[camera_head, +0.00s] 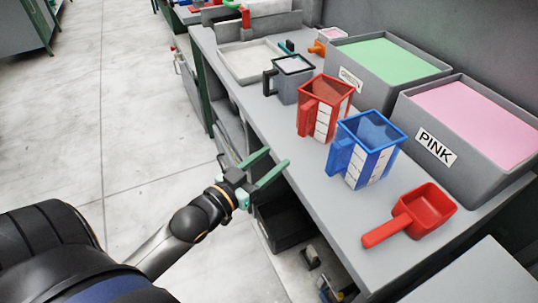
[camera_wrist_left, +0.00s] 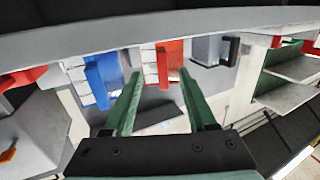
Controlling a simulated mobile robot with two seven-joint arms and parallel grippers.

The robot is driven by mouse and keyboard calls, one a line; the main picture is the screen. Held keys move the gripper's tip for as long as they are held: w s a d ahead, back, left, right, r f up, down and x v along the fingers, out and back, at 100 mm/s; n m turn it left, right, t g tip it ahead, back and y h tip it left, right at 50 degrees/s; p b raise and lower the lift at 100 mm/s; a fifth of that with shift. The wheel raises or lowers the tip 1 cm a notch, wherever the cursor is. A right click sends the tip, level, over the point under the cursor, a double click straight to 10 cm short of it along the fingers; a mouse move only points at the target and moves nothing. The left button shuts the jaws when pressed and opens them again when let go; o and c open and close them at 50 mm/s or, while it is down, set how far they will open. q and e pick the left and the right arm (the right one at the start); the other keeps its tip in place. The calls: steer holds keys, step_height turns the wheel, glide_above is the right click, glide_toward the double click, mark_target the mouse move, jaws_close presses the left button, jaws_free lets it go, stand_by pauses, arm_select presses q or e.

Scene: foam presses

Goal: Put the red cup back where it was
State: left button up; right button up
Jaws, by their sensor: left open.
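The red cup (camera_head: 324,103) stands upright on the grey bench between a grey cup and a blue cup, its handle toward the left. White marked panels show on its side. It also shows in the left wrist view (camera_wrist_left: 171,58), beyond the fingers. My left gripper (camera_head: 279,157) is open and empty, with green fingers, off the bench's front edge and apart from the cup. Its fingers also show in the left wrist view (camera_wrist_left: 160,75), spread apart. My right gripper is not in view.
The blue cup (camera_head: 368,150) stands right of the red cup, the grey cup (camera_head: 292,80) left of it. A red scoop (camera_head: 425,212) lies near the front. Green and pink foam bins (camera_head: 418,140) line the back. A shallow tray (camera_head: 250,62) sits farther left. The bench front (camera_head: 310,180) is bare.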

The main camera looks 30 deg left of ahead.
arm_select(q)
steer(key=s+d+f+g, duration=0.2)
steer(key=s+d+f, duration=0.1)
steer(key=f, duration=0.5)
steer(key=s+d+f+g, duration=0.3)
steer(key=s+d+f, duration=0.1)
steer(key=f, duration=0.4)
steer(key=s+d+f+m+g, duration=0.1)
steer(key=s+d+f+g, duration=0.2)
steer(key=f, duration=0.5)
steer(key=s+d, duration=0.1)
steer(key=s, duration=0.1)
steer(key=shift+s+f+h, duration=0.25)
steer(key=shift+s+h, duration=0.05)
steer(key=shift+h, duration=0.1)
steer(key=shift+d+r, duration=0.1)
steer(key=shift+d, duration=0.05)
